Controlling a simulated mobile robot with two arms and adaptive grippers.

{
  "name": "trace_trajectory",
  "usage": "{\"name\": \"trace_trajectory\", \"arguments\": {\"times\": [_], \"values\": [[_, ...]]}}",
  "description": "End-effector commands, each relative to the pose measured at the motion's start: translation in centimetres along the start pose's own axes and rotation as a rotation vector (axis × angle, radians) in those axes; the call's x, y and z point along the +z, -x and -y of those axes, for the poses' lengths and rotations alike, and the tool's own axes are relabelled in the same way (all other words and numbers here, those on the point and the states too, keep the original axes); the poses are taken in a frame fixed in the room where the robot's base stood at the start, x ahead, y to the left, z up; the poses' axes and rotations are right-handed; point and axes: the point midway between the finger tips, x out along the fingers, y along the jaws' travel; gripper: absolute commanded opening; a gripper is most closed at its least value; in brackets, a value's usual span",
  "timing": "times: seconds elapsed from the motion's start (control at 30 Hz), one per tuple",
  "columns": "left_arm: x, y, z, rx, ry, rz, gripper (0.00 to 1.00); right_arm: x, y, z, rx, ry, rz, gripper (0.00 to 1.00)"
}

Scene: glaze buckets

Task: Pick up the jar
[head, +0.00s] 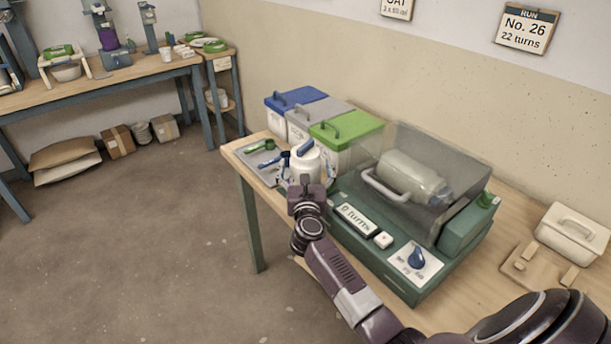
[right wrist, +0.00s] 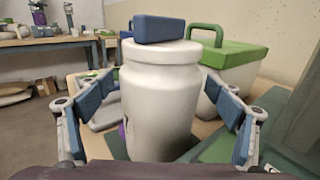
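The jar (head: 307,161) is pale, with a rounded shoulder and a blue bar on its lid. It stands upright near the left end of the workbench, in front of the bins. In the right wrist view the jar (right wrist: 162,100) fills the middle. My right gripper (head: 303,174) is open, with one blue-padded finger on each side of the jar. In the wrist view a gap shows between each pad and the jar wall. The gripper hides the jar's lower part in the head view. My left gripper is not in view.
Blue (head: 297,100), grey (head: 325,118) and green-lidded (head: 346,130) bins stand behind the jar. A tray (head: 262,152) with scoops lies to its left. A green machine (head: 465,235) with a clear cover and a second, lying jar (head: 410,176) stands close on the right.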

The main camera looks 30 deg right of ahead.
Motion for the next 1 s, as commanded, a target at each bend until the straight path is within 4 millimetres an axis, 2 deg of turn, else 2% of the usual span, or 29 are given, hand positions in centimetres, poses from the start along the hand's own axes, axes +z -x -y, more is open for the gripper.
{"name": "trace_trajectory", "arguments": {"times": [0.07, 0.53, 0.57, 0.87, 1.0], "values": [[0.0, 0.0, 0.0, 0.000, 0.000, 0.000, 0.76, 0.0, 0.0, 0.0, 0.000, 0.000, 0.000, 0.76], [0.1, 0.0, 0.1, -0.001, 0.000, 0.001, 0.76, 0.0, 0.0, 0.0, 0.000, 0.000, 0.000, 0.25], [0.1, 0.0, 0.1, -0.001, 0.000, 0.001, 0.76, 0.6, -0.1, 0.0, 0.000, -0.001, 0.010, 0.25], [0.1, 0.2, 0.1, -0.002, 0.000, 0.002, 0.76, 0.9, -0.1, 0.0, 0.000, -0.002, 0.009, 0.25], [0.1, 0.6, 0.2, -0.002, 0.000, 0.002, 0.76, 1.9, -0.1, 0.0, 0.000, -0.004, 0.011, 0.25]]}}
